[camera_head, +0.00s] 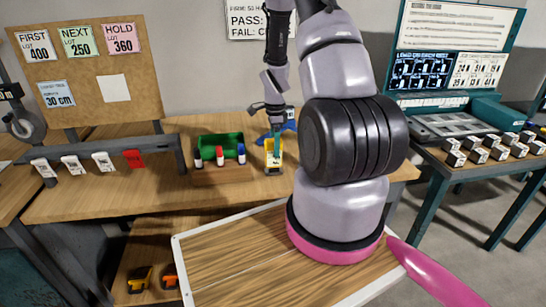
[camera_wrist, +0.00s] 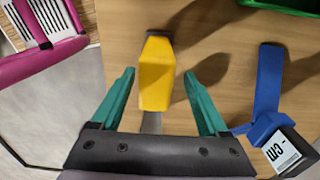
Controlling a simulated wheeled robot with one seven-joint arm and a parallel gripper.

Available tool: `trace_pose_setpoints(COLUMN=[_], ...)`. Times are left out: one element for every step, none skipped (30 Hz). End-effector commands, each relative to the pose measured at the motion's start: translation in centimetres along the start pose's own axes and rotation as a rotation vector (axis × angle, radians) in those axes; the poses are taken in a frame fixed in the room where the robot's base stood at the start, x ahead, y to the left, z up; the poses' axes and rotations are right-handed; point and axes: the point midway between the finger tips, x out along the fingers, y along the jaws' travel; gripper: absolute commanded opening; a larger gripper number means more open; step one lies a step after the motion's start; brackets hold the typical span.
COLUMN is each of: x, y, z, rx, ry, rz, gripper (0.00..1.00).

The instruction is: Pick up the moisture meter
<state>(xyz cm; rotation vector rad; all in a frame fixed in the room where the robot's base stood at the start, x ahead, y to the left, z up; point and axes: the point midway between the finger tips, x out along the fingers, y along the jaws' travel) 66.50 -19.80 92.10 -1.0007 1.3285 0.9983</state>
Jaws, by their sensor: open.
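A yellow device with a pale face, which looks like the moisture meter (camera_head: 274,157), stands on the wooden bench in the head view. In the wrist view the yellow meter (camera_wrist: 157,72) lies between my two teal fingers, with a dark tip at its far end. My gripper (camera_head: 275,133) is over the meter. In the wrist view my gripper (camera_wrist: 158,82) is open, with a gap between each finger and the meter's sides. The fingers hide part of the meter in the head view.
Yellow and orange tools (camera_head: 140,279) lie on the lower shelf.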

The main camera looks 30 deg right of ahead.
Motion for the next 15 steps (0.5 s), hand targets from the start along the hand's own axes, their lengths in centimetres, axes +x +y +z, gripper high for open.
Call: trace_pose_setpoints(x=[0.8, 1.2, 1.9, 2.4, 2.8, 3.4, 3.7, 4.0, 4.3, 4.5, 4.6, 4.7, 4.7, 4.7, 4.7], y=[0.3, 0.4, 0.5, 0.6, 0.6, 0.6, 0.6, 0.5, 0.5, 0.5, 0.5, 0.5, 0.5, 0.5, 0.5], z=[0.2, 0.3, 0.5, 0.6, 0.8, 0.7, 0.7, 0.7, 0.7, 0.7, 0.7, 0.7, 0.7, 0.7, 0.7], rx=[-0.002, -0.001, -0.002, -0.002, -0.003, -0.001, 0.0, 0.0, -0.001, 0.0, 0.0, 0.0, 0.0, 0.0, 0.0], ry=[0.0, -0.001, -0.001, -0.001, -0.001, 0.0, 0.0, 0.0, 0.0, 0.0, 0.0, 0.0, 0.0, 0.0, 0.0], rz=[0.005, 0.006, 0.005, 0.006, 0.005, 0.005, 0.005, 0.004, 0.003, 0.003, 0.003, 0.002, 0.002, 0.002, 0.002], gripper=[0.78, 0.78, 0.78, 0.78, 0.78, 0.78, 0.78, 0.78, 0.78, 0.78, 0.78, 0.78, 0.78, 0.78, 0.78])
